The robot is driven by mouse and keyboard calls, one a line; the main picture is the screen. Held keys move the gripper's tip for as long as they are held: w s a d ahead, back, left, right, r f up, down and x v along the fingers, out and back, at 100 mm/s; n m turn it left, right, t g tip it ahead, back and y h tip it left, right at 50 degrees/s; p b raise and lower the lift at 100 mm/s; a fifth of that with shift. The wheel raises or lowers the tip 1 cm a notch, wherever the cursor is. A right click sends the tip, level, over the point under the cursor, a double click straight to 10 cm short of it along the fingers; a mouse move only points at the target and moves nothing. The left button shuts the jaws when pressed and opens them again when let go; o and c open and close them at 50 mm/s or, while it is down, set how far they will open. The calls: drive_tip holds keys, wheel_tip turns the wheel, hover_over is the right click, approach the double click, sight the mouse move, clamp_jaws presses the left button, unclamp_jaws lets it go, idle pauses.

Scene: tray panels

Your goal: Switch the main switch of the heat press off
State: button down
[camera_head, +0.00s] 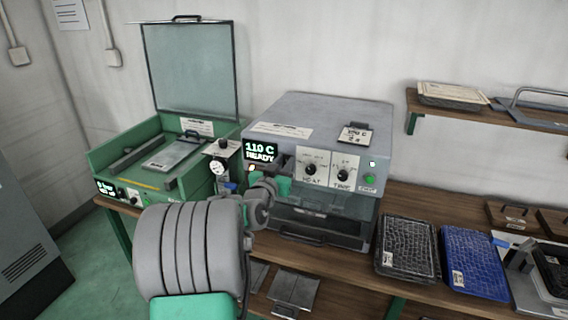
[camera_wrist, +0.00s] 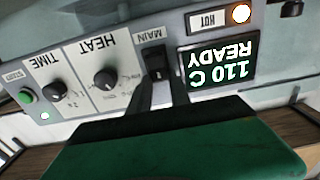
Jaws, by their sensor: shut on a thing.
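The heat press (camera_head: 330,120) is a grey box on the wooden bench. Its display (camera_head: 261,151) reads 110 C READY, also legible upside down in the wrist view (camera_wrist: 218,72). The black main switch (camera_wrist: 156,62), under a MAIN label, sits between the display and the HEAT knob (camera_wrist: 105,79). My gripper (camera_wrist: 159,84) is at the front panel, its two dark fingers close together on the switch. In the head view my gripper (camera_head: 284,166) covers the switch. Which way the switch is tipped is hard to tell.
The HOT lamp (camera_wrist: 241,13) glows orange. The TIME knob (camera_head: 343,175) and a green START button (camera_wrist: 25,97) are on the same panel. A green machine (camera_head: 160,190) with a raised lid stands left. Black (camera_head: 408,248) and blue (camera_head: 474,262) trays lie right.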

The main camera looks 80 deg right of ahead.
drive_tip(key=h+b, duration=0.1)
drive_tip(key=b, duration=0.5)
drive_tip(key=f+h+b, duration=0.1)
drive_tip(key=b, duration=0.4)
drive_tip(key=h+b, duration=0.1)
drive_tip(key=b, duration=0.5)
drive_tip(key=shift+a+f+h+b, duration=0.15)
drive_tip(key=shift+a+h+b, duration=0.1)
drive_tip(key=shift+h+b, duration=0.15)
drive_tip(key=c, duration=1.5)
unclamp_jaws()
drive_tip(key=b+v, duration=0.1)
drive_tip(key=v, duration=0.6)
drive_tip(key=shift+w+a, duration=0.1)
drive_tip(key=shift+a, duration=0.3)
